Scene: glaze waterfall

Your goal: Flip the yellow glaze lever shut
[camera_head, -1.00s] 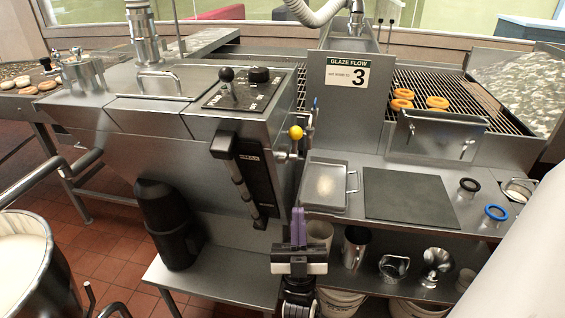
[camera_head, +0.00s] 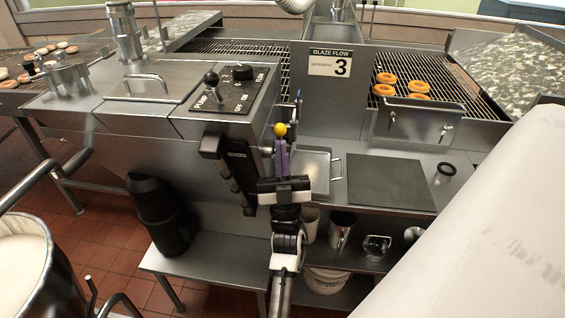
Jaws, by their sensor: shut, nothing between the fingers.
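The yellow glaze lever (camera_head: 280,129) shows as a round yellow knob at the right side of the steel glaze machine, beside its black handle bar. My gripper (camera_head: 282,143) points up and away with its purple fingers shut and empty. Its fingertips are just below the yellow knob in the picture. I cannot tell whether they touch it. The lever's stem is mostly hidden behind the fingers. A small blue-tipped part (camera_head: 298,97) stands just beyond the knob.
The glaze machine (camera_head: 150,115) fills the left, with a control panel (camera_head: 230,90) on top. A grey mat (camera_head: 390,183) and a steel tray (camera_head: 312,168) lie on the counter to the right. Several doughnuts (camera_head: 388,78) sit on the wire conveyor behind. A large white shape covers the lower right.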

